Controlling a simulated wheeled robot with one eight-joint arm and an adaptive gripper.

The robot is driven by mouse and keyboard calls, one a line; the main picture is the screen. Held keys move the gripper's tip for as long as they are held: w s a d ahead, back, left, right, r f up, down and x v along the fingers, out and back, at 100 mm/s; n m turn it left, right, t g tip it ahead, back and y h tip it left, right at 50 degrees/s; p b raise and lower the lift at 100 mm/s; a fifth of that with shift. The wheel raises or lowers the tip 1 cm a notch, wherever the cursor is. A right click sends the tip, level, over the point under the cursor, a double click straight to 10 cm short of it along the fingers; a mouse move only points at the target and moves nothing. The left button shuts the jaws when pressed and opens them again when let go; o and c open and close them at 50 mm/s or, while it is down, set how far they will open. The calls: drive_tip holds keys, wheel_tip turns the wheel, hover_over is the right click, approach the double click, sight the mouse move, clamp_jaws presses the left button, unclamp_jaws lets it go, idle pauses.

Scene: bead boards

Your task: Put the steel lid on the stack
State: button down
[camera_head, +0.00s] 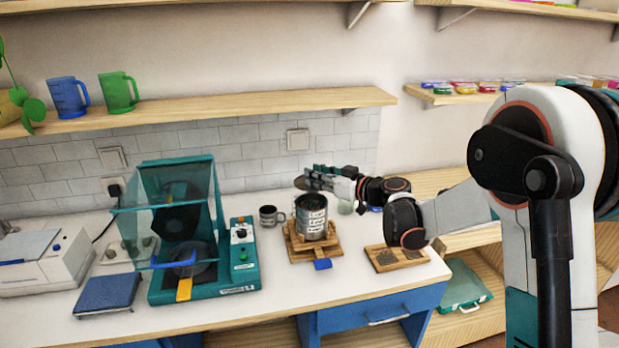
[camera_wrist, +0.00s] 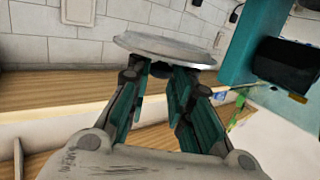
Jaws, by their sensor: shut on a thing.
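My gripper (camera_head: 322,179) is shut on the steel lid (camera_wrist: 165,46), a thin round grey disc pinched at its edge. In the wrist view my fingertips (camera_wrist: 160,72) meet at the lid's near rim. In the head view the lid (camera_head: 307,184) shows as a thin, near-level disc. The stack (camera_head: 312,222) is a grey cylinder with labels, open at the top, standing upright on a wooden base (camera_head: 298,250). The lid and gripper are above the stack's top, apart from it. The wrist view does not clearly show the stack.
A dark mug (camera_head: 268,215) stands just left of the stack. A teal machine with a clear hood (camera_head: 170,215) is further left. A wooden board (camera_head: 386,262) lies to the right. A wooden shelf (camera_head: 200,113) runs along the wall above.

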sight(317, 191)
drive_tip(key=shift+f+b, duration=1.1)
drive_tip(key=shift+f, duration=0.9)
drive_tip(key=shift+f+b, duration=0.5)
drive_tip(key=shift+f, duration=0.15)
drive_tip(key=shift+f+b, duration=0.55)
drive_tip(key=shift+b, duration=0.2)
idle(0.3)
drive_tip(key=c, duration=1.3)
unclamp_jaws()
drive_tip(key=shift+c, duration=0.2)
drive_tip(key=v, duration=1.2)
drive_tip(key=shift+r, duration=0.1)
